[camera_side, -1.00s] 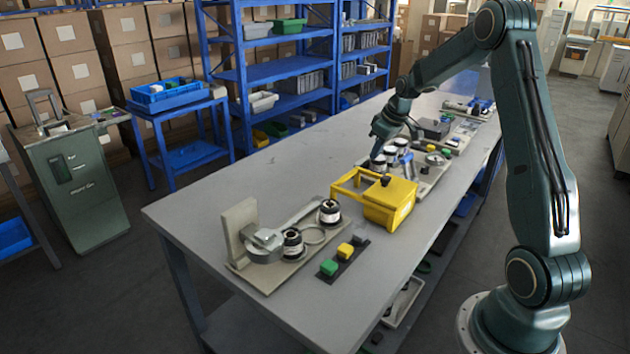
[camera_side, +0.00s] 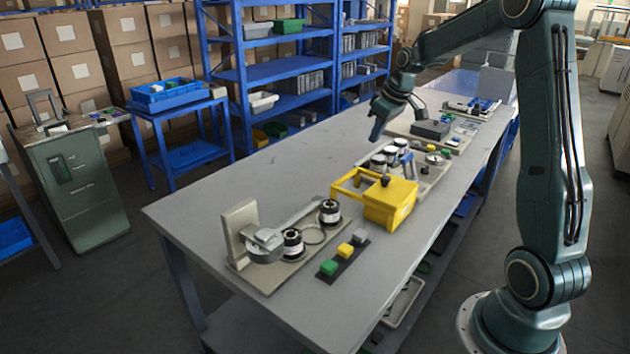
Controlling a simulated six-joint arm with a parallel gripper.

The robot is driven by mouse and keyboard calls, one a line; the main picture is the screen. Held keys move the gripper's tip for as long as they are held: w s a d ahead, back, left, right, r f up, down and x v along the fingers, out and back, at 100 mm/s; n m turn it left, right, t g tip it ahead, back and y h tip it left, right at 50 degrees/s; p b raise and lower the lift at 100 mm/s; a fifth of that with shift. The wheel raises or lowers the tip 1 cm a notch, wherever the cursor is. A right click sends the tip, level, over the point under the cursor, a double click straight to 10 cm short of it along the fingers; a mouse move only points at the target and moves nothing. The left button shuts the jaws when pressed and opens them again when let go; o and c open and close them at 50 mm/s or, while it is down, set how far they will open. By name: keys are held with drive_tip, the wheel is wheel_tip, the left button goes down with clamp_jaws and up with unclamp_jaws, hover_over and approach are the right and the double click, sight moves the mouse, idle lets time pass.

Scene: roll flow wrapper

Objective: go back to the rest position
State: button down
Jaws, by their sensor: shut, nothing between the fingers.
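My gripper (camera_side: 377,134) hangs over the far half of the long grey table (camera_side: 250,170). It is shut and empty, with its fingers pointing down. It is to the left of and higher than a tray with several dark-topped rolls (camera_side: 380,161), and apart from them. A yellow frame-like box (camera_side: 390,202) stands on the table nearer the camera. In front of it, a beige fixture (camera_side: 240,225) holds more dark-topped rolls (camera_side: 294,243).
A strip with green, yellow and grey buttons (camera_side: 344,256) lies beside the fixture. A grey box (camera_side: 430,129) and small parts stand at the far end. Blue shelves (camera_side: 270,72) stand behind the table. The table's left side is clear.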

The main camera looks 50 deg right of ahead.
drive_tip(key=s+a+r, duration=0.4)
drive_tip(key=a, duration=0.5)
drive_tip(key=s+a+r, duration=0.5)
drive_tip(key=a, duration=0.3)
drive_tip(key=s+a, duration=0.4)
drive_tip(key=s, duration=0.3)
drive_tip(key=s+a+f+t, duration=0.1)
drive_tip(key=s+a, duration=0.4)
drive_tip(key=s, duration=0.3)
drive_tip(key=shift+a+f+t, duration=0.2)
drive_tip(key=shift+f+t, duration=0.1)
drive_tip(key=shift+s, duration=0.1)
